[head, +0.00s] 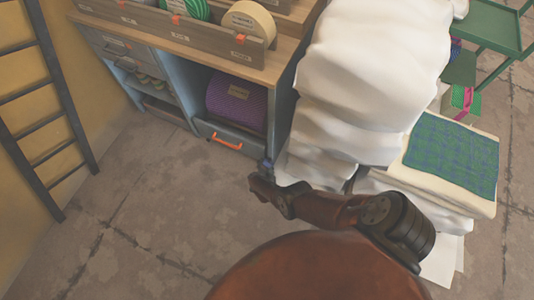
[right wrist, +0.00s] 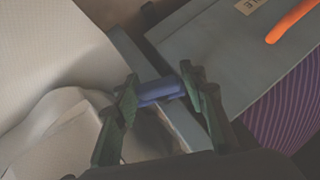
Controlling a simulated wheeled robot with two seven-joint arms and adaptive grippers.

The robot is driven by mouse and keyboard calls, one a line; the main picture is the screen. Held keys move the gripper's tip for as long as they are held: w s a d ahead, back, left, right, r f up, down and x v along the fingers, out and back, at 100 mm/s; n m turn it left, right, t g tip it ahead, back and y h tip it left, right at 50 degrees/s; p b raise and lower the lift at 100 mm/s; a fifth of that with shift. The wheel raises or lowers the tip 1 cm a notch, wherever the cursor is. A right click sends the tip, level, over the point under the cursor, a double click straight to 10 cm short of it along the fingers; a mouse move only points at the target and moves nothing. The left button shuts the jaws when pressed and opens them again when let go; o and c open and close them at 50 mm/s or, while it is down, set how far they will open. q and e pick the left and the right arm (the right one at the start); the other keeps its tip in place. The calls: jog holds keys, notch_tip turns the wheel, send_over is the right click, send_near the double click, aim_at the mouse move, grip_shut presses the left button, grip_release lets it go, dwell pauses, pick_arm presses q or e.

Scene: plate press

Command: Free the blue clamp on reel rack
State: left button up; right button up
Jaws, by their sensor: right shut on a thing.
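The blue clamp (right wrist: 160,91) is between the two dark green fingers of my right gripper (right wrist: 160,82) in the right wrist view. The gripper is shut on it. The clamp lies against a narrow grey-blue edge (right wrist: 180,122) of the rack; I cannot tell whether it still grips that edge. In the head view the right gripper (head: 264,172) is at the low front right corner of the reel rack (head: 283,100), and the clamp is only a small blue spot there. The left gripper is not in view.
A drawer with an orange handle (head: 225,140) and a purple roll (head: 237,100) are beside the gripper. White draped cloth (head: 365,80) stands close on the right. A dark ladder (head: 50,100) leans at the left. The floor (head: 130,210) in front is clear.

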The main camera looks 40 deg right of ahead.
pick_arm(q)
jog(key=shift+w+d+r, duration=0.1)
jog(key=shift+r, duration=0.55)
pick_arm(e)
jog(key=shift+s+d+f+n+g+h, duration=0.15)
jog(key=shift+s+d+n+g+h, duration=0.15)
jog(key=shift+s+d+g, duration=0.25)
jog(key=shift+a, duration=0.1)
jog(key=o, duration=1)
jog(key=shift+w, duration=0.1)
jog(key=shift+o, duration=0.3)
jog(key=shift+w+a, duration=0.1)
jog(key=shift+a, duration=0.1)
jog(key=shift+w+a, duration=0.15)
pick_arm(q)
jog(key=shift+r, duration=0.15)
